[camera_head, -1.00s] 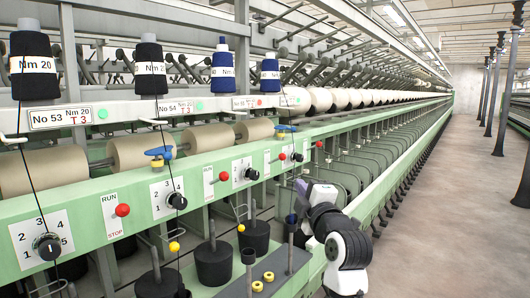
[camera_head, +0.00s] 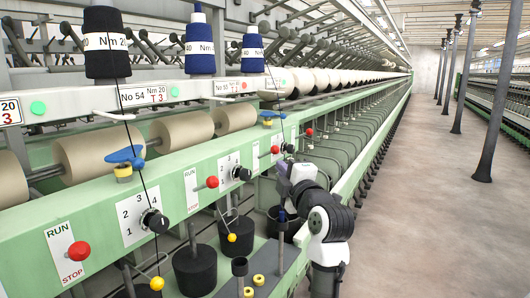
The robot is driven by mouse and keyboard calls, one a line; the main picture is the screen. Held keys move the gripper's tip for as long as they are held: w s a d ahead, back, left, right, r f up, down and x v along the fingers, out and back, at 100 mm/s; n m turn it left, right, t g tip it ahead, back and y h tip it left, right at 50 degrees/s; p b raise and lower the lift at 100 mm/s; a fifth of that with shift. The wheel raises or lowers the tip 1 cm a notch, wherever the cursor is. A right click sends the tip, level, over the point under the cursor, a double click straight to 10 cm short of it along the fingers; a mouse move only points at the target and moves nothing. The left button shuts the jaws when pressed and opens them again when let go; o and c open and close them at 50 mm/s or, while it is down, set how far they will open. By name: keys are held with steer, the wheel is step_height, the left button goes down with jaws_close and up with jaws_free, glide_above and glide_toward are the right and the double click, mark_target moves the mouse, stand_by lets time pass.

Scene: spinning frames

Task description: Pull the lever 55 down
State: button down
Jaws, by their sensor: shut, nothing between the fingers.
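A row of red-knobbed levers runs along the green rail, beside RUN/STOP plates. The third red knob from the left, likely lever 55 (camera_head: 275,150), stands beyond a dial; its plate is too small to read. The No 54 label (camera_head: 143,95) is readable; the label to its right (camera_head: 233,86) is too small to read. A nearer red lever (camera_head: 212,182) and the nearest one (camera_head: 78,251) are clearer. My gripper (camera_head: 284,170), purplish, is shut and empty, just below and right of the third knob. Its fingertips are small and partly hidden by my arm; contact is not visible.
Selector dials (camera_head: 155,221) and blue-and-yellow parts (camera_head: 125,160) stick out along the rail. Black bobbins (camera_head: 195,270) stand below. Beige rolls and thread cones sit above. The concrete aisle (camera_head: 430,220) at right is clear beyond my arm, with dark posts (camera_head: 490,110).

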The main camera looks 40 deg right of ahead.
mark_target(269, 153)
steer(key=p+x, duration=0.4)
steer(key=x, duration=0.5)
steer(key=shift+r+p, duration=0.15)
steer(key=shift+p, duration=0.2)
steer(key=shift+w+d, duration=0.1)
steer(key=shift+w, duration=0.35)
steer(key=shift+f+b, duration=0.35)
steer(key=shift+b, duration=0.55)
